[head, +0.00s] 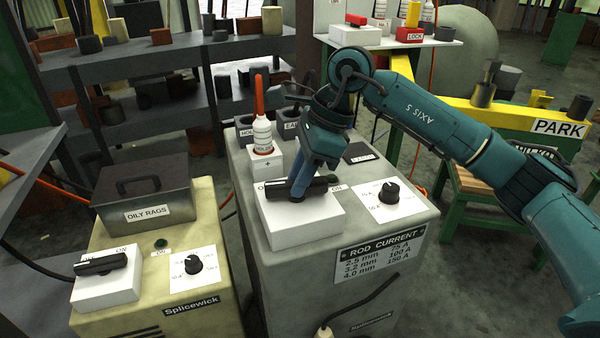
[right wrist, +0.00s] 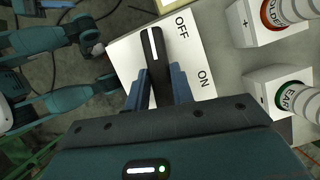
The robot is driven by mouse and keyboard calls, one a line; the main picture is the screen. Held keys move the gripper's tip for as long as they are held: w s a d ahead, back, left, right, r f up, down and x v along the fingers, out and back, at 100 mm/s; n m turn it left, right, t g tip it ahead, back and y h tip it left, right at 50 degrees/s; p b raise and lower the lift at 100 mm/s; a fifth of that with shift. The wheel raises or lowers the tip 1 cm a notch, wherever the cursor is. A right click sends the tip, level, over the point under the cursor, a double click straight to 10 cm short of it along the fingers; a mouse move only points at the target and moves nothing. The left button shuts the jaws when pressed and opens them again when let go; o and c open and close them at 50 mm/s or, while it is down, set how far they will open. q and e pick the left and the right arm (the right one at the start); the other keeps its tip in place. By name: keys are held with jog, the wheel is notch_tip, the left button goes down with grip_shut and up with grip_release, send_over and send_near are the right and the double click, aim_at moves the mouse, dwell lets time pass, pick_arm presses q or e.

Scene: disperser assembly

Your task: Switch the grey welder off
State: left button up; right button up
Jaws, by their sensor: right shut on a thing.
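The grey welder (head: 280,240) stands in the middle of the head view. On its top is a white switch plate (head: 300,224) marked OFF at left and ON at right. The black switch handle (head: 318,182) lies across this plate. My right gripper (head: 298,193) reaches down from above and is shut on the handle. In the right wrist view, the blue fingers (right wrist: 160,88) sit on both sides of the black handle (right wrist: 154,48). The handle's white-lined end lies towards the OFF side. The fingers hide its middle. My left gripper is not in view.
Shelves and a PARK rail (head: 557,127) stand behind.

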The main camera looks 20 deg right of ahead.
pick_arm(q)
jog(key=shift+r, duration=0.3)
pick_arm(e)
jog(key=shift+w+n+g, duration=0.1)
jog(key=shift+n+g, duration=0.3)
jog(key=shift+n, duration=0.6)
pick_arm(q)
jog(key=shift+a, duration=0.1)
pick_arm(e)
jog(key=o, duration=1)
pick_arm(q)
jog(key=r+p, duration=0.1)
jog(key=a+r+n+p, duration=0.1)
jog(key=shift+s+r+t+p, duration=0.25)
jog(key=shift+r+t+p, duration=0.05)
pick_arm(e)
jog(key=v, duration=1.3)
jog(key=shift+r, duration=0.1)
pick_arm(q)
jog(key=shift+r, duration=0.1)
